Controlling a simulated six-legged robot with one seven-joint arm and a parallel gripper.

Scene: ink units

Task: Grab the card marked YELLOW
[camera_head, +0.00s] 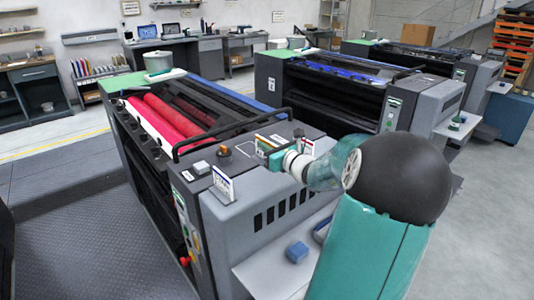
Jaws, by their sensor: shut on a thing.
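My arm reaches from the right over the near grey press (262,215). My gripper (274,156), with small teal jaws, is low over the top of its right end. It is shut on a thin card (263,143) that shows just left of and above the jaws, with a pale, yellowish look. The jaws hide part of it, and its lettering is too small to read. A white card (223,184) with a dark blue mark stands upright near the press's front edge. Another light card (308,147) shows right behind my gripper.
Small knobs (225,150) and a white block (201,167) sit on the press top beside a black rail (235,122). Red rollers (172,117) lie exposed to the left. A blue block (297,251) rests on the lower side shelf (262,272).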

